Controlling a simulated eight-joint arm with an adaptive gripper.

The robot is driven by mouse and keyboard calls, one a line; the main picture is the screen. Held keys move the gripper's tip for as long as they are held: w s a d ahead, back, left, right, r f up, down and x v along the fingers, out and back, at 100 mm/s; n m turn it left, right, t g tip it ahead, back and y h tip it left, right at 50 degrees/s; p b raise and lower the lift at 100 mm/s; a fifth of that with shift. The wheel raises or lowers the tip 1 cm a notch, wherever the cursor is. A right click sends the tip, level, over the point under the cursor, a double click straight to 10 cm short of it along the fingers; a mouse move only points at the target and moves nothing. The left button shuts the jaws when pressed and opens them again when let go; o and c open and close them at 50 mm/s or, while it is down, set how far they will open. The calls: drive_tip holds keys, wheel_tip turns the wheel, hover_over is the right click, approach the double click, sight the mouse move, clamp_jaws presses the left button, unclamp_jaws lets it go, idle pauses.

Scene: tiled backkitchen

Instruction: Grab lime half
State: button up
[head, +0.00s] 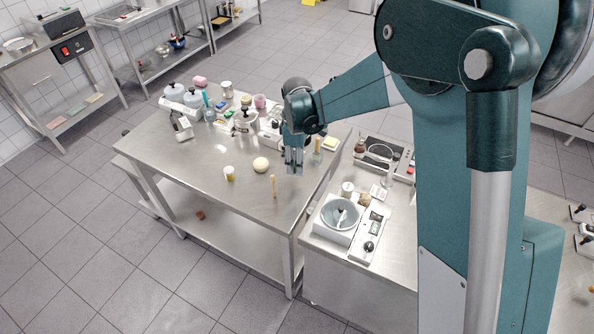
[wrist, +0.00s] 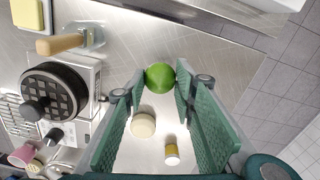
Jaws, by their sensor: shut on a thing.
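The lime half (wrist: 160,76) shows in the wrist view as a round, bright green thing between my two green fingertips. My gripper (wrist: 161,88) is shut on it, with one finger at each side. The cut face is not visible. In the head view my gripper (head: 294,166) points down over the right part of the steel table (head: 190,161). The lime half cannot be made out there. I cannot tell how far it is above the tabletop.
A pale round thing (head: 261,164) and a yellow-and-white jar (head: 229,173) stand left of my gripper. The table's front left is clear.

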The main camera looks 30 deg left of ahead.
drive_tip(key=shift+r, duration=1.4)
